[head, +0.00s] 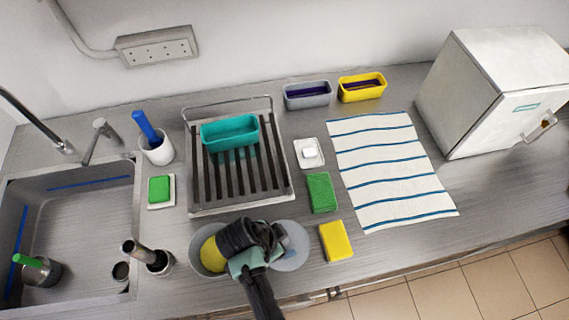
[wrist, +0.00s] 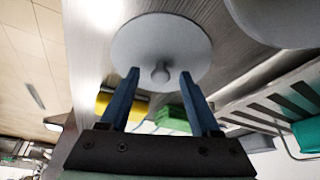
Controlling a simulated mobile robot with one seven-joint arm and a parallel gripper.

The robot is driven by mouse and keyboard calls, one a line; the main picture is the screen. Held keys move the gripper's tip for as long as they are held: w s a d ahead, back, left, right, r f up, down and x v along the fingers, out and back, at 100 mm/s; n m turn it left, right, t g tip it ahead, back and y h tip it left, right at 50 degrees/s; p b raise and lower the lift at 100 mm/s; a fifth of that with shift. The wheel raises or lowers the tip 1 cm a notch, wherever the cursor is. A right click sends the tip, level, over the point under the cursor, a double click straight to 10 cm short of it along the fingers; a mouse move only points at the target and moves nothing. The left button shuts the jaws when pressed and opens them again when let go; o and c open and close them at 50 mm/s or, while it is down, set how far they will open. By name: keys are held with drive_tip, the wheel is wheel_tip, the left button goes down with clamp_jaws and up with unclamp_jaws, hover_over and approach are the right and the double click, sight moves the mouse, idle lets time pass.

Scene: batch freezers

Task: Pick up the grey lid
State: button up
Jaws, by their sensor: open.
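The grey lid (head: 292,240) is a round disc lying near the front of the counter, partly hidden by my gripper (head: 252,238) in the head view. My gripper (wrist: 159,74) is open. Its two blue fingers point at the lid, and the knob appears between their tips in that picture. Contact cannot be told. In the head view the fingertips are hidden.
A grey bowl with something yellow (head: 208,253) sits just left of my gripper. A yellow sponge (head: 336,241) and a green sponge (head: 320,192) lie to the right. A dish rack (head: 240,205) stands behind, and a striped towel (head: 385,180) lies further right.

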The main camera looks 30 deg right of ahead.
clamp_jaws()
drive_tip(key=shift+r, duration=0.1)
idle(0.3)
